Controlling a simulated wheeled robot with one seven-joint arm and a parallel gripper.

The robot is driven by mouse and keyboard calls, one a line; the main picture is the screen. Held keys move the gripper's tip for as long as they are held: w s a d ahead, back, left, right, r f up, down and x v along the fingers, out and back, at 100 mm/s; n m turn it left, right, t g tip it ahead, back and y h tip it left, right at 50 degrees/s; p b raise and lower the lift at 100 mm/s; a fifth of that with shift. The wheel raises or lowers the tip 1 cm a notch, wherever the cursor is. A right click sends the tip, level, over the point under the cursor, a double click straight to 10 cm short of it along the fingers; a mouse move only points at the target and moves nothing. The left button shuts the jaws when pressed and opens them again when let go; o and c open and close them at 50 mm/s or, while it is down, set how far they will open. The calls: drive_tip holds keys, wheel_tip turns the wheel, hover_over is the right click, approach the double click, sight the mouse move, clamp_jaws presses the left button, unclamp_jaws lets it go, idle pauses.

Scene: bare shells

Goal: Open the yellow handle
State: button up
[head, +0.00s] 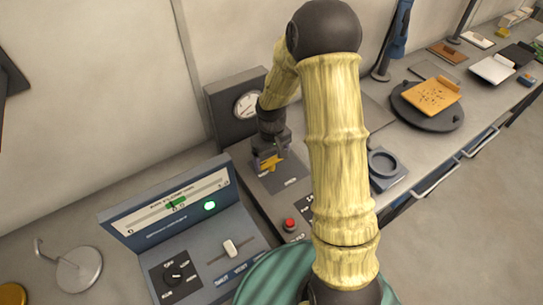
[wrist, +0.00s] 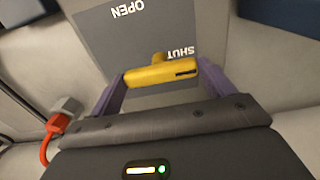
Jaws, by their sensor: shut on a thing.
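The yellow handle (head: 271,163) sits on a grey plate at the foot of the box with a gauge. In the wrist view the yellow handle (wrist: 160,74) lies crosswise between the two purple fingers, by the word SHUT. The plate (wrist: 150,30) also carries the word OPEN, farther from the handle. My gripper (wrist: 160,80) is shut on the handle, one finger at each end. In the head view my gripper (head: 268,150) comes down over the handle from above and hides part of it.
A gauge box (head: 236,105) stands just behind the handle. A red button (head: 290,224) is in front of it. A blue console (head: 185,240) with a slider and a knob stands at left front. A dark ring fixture (head: 384,164) and a round stand with an orange board (head: 433,95) are to the right.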

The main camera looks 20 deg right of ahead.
sight(271, 159)
drive_tip(key=shift+n, duration=0.4)
drive_tip(key=n+p, duration=0.1)
drive_tip(key=n, duration=0.2)
drive_tip(key=shift+r, duration=0.1)
drive_tip(key=n+p, duration=0.2)
drive_tip(key=n, duration=0.3)
drive_tip(key=shift+r+n, duration=0.1)
drive_tip(key=shift+n, duration=0.3)
drive_tip(key=n+p, duration=0.2)
drive_tip(key=n, duration=0.2)
drive_tip(key=shift+w, duration=0.1)
drive_tip(key=shift+n+p, duration=1.2)
drive_tip(key=shift+n, duration=1)
drive_tip(key=o, duration=0.9)
wheel_tip(271, 159, up, 17)
drive_tip(key=b, duration=0.1)
